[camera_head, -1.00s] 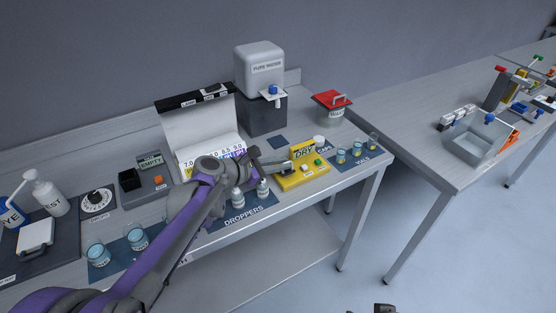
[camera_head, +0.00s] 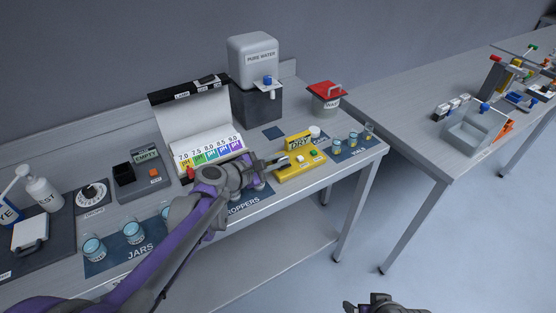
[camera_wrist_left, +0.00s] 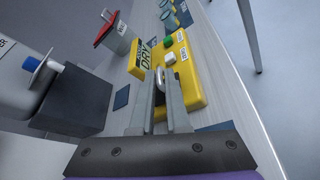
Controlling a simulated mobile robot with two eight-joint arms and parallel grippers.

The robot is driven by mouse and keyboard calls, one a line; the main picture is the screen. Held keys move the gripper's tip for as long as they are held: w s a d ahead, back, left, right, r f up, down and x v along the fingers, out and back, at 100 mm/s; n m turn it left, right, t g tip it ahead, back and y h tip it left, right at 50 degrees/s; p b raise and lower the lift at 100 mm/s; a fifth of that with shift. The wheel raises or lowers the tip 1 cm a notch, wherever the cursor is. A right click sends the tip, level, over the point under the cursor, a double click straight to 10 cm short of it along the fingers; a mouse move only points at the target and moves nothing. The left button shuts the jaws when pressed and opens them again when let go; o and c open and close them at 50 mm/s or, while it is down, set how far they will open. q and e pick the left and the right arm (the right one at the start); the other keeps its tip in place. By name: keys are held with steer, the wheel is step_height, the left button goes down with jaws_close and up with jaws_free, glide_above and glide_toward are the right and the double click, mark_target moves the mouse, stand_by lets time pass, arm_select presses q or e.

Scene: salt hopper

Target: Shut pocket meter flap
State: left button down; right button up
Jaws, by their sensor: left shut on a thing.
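The yellow pocket meter (camera_head: 302,170) lies near the front edge of the table, with a raised panel reading DRY (camera_head: 298,143) and white and green buttons. It also shows in the left wrist view (camera_wrist_left: 190,82). My left gripper (camera_head: 285,160) is at the meter's left end. Its fingers (camera_wrist_left: 160,92) are closed on a small grey piece there, which appears to be the flap; the fingers hide much of it, so its angle is unclear. My right gripper (camera_head: 372,305) shows only partly at the bottom edge, away from the table; its jaw opening is unclear.
Vials (camera_head: 353,140) stand right of the meter. Droppers stand under my left wrist, partly hidden. The pH chart box (camera_head: 195,125), the water dispenser (camera_head: 255,75) and a red-lidded bin (camera_head: 326,98) stand behind. A second table (camera_head: 420,100) is at right.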

arm_select(q)
steer(key=c, duration=0.9)
jaws_free()
steer(key=shift+w+a, duration=0.1)
steer(key=shift+c, duration=0.2)
steer(key=shift+r, duration=0.1)
step_height(320, 180, up, 10)
steer(key=p, duration=0.1)
steer(key=s+a+f+m+g+y+p, duration=0.1)
steer(key=s+a+f+m+y+p, duration=0.1)
steer(key=s+m, duration=0.4)
steer(key=s+a+f+m+g+y+p, duration=0.1)
steer(key=s+a+f+m+y, duration=0.3)
steer(key=s, duration=1.1)
steer(key=s+a+f+m+g+y+p, duration=0.2)
steer(key=s+a+f+m+g+y, duration=0.1)
steer(key=s+a+f+m, duration=0.3)
steer(key=s+f+m, duration=0.2)
steer(key=s+m, duration=0.2)
steer(key=shift+s+a+f+p, duration=0.15)
steer(key=shift+s+a+p, duration=0.1)
steer(key=shift+a+p, duration=0.1)
